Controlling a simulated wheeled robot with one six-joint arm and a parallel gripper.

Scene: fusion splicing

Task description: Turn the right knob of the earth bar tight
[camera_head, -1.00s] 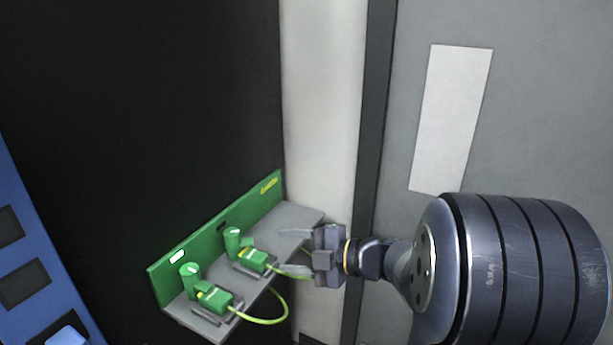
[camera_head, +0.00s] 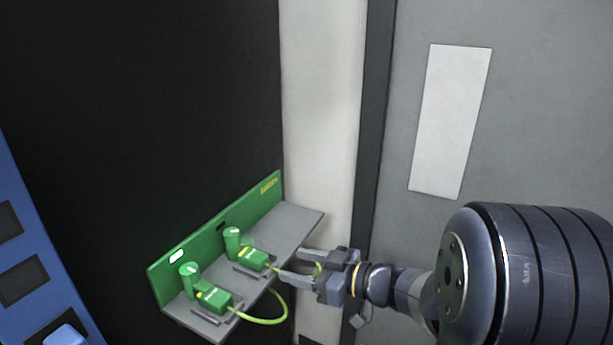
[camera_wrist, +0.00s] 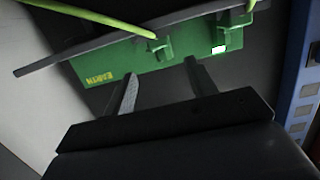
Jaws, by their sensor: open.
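The earth bar (camera_head: 292,222) is a green back plate with a grey shelf, low in the middle of the head view. Its right knob (camera_head: 232,240) is an upright green cylinder with a pale mark on top. The left knob (camera_head: 188,279) looks alike, nearer and lower. My gripper (camera_head: 288,264) is open and empty to the right of the right knob, apart from it, by the shelf's front edge. In the wrist view the open fingers (camera_wrist: 160,70) point toward the green plate (camera_wrist: 112,70) by its yellow EARTH lettering. I cannot clearly make out the right knob there.
Green connectors (camera_head: 252,258) (camera_head: 214,298) sit in front of the knobs. A yellow-green cable (camera_head: 268,321) loops out over the shelf's front edge, and another passes near my fingers. A pale post (camera_head: 322,110) stands behind, and a blue panel (camera_head: 32,235) at the left.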

